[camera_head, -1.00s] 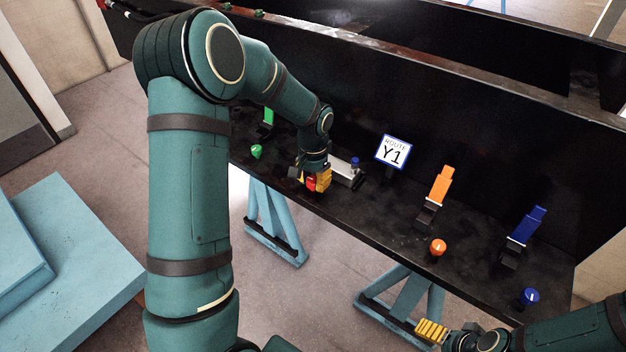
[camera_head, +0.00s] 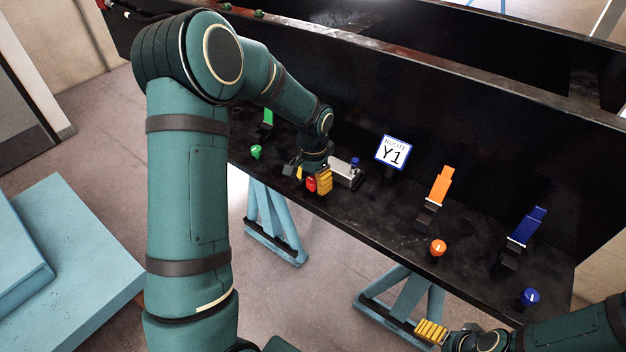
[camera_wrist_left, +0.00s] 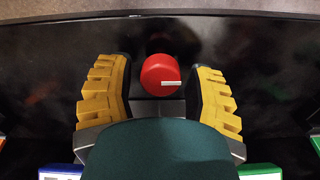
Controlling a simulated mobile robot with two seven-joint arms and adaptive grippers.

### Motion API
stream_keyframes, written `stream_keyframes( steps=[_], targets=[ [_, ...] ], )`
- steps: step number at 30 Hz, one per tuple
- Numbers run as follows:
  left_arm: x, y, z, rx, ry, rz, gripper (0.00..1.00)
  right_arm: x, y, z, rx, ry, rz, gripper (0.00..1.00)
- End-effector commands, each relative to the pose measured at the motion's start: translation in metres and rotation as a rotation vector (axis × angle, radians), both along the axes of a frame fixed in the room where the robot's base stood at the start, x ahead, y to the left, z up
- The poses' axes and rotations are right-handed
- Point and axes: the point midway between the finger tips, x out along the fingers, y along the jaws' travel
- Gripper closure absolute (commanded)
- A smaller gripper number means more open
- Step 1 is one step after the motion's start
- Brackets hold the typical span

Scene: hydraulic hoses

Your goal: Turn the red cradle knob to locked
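The red cradle knob (camera_head: 311,184) is at the front edge of the black bench, partly hidden by my left gripper in the head view. In the left wrist view the red knob (camera_wrist_left: 161,75) has a white mark pointing right. My left gripper (camera_head: 314,181) is over the knob. In the left wrist view its yellow fingers (camera_wrist_left: 160,92) stand open on both sides of the knob, with a gap on each side. My right gripper (camera_head: 432,331) shows at the bottom of the head view, apart from the bench knobs; its opening is not clear.
Green (camera_head: 256,152), orange (camera_head: 438,247) and blue (camera_head: 529,296) knobs stand along the bench front, with coloured cradles behind. A silver block (camera_head: 346,172) sits right beside the left gripper. A Y1 sign (camera_head: 393,152) stands right of it. A black wall (camera_head: 480,130) rises behind.

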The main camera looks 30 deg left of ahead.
Motion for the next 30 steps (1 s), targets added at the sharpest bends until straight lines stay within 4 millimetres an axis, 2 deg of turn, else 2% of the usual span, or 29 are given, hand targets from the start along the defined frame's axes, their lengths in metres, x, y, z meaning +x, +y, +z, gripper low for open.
stream_keyframes(
  steps=[7, 11, 14, 24, 30],
  targets=[
    [0.0, 0.0, 0.001, 0.0, 0.0, 0.001, 0.48, 0.0, 0.0, 0.0, 0.0, 0.0, 0.0, 0.12],
    [0.0, 0.0, 0.009, 0.001, -0.001, 0.001, 0.48, 0.0, 0.0, 0.0, 0.0, 0.0, 0.0, 0.12],
    [0.001, 0.0, 0.023, 0.0, -0.003, 0.002, 0.48, 0.0, 0.0, 0.0, 0.0, 0.0, 0.0, 0.12],
    [0.001, 0.0, 0.091, 0.0, -0.003, 0.001, 0.48, 0.0, 0.0, 0.0, 0.0, 0.0, 0.0, 0.12],
    [0.001, 0.0, 0.114, 0.001, -0.001, 0.0, 0.48, 0.0, 0.0, 0.0, 0.0, 0.0, 0.0, 0.12]
  ],
)
